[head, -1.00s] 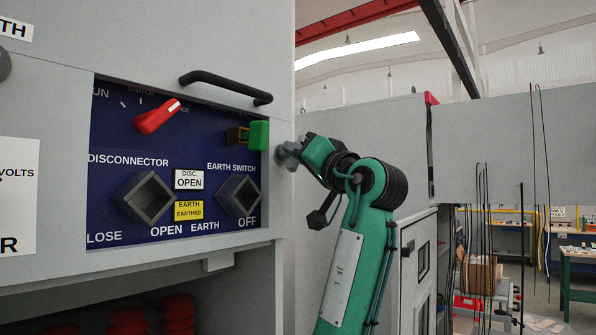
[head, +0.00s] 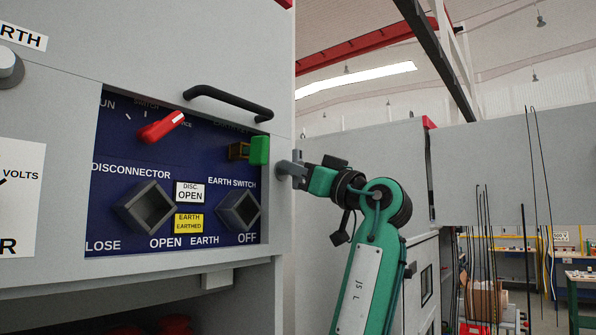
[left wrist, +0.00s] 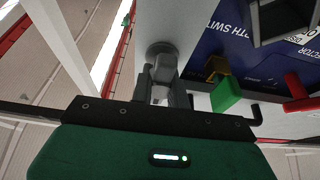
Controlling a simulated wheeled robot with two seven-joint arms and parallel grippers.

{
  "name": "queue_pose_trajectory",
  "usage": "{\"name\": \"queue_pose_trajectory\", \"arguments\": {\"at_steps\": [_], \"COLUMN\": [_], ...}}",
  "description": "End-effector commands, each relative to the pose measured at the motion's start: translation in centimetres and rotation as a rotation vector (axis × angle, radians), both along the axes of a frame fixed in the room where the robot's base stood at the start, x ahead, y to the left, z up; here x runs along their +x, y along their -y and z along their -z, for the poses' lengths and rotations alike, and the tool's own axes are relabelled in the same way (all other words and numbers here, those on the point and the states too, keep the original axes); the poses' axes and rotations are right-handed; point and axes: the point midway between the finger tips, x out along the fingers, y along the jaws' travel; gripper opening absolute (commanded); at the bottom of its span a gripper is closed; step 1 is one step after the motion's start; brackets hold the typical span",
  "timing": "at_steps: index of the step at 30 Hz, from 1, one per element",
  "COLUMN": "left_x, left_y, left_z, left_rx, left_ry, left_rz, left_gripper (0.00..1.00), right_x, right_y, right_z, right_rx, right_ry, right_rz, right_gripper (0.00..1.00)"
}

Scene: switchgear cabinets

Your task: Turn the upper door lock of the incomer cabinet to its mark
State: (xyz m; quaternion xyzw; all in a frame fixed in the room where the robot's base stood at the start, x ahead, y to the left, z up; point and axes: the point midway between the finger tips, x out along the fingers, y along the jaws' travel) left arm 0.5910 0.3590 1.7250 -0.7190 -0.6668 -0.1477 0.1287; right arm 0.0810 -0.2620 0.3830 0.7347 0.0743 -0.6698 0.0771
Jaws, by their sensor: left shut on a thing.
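My left gripper (head: 290,168) is at the right edge of the grey cabinet front, beside the blue panel (head: 222,169). In the left wrist view, its two grey fingers (left wrist: 163,92) are shut on a grey door lock (left wrist: 162,62) with a round base against the grey cabinet face. The fingers hide much of the lock's sides, and I cannot make out a mark beside it. My right gripper is in neither view.
A green block (head: 260,150) on the panel sits close to the fingers. Another round grey knob (head: 9,66) is cut off at the left.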

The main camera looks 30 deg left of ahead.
Motion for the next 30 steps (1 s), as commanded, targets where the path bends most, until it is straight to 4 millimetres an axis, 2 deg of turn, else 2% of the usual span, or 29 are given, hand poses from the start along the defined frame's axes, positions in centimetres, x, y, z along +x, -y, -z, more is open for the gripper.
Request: {"name": "queue_pose_trajectory", "arguments": {"at_steps": [11, 12, 15, 25, 30], "left_x": [0.0, 0.0, 0.0, 0.0, -0.1], "left_y": [-0.1, -0.1, -0.1, 0.3, 2.4], "left_z": [0.2, 0.2, 0.2, 0.3, 1.4], "left_rx": [-0.005, -0.005, -0.004, -0.002, -0.001], "left_ry": [0.003, 0.003, 0.003, 0.003, 0.003], "left_rz": [-0.001, -0.001, 0.0, 0.001, 0.003], "left_gripper": [0.0, 0.22, 0.38, 0.38, 0.38], "right_x": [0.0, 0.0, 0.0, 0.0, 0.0], "right_y": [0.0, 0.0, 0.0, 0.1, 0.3], "right_z": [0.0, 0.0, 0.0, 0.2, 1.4], "right_rx": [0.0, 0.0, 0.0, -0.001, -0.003], "right_ry": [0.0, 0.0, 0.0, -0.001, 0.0], "right_rz": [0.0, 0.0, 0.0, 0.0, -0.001], "right_gripper": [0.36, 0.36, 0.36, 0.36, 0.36]}}
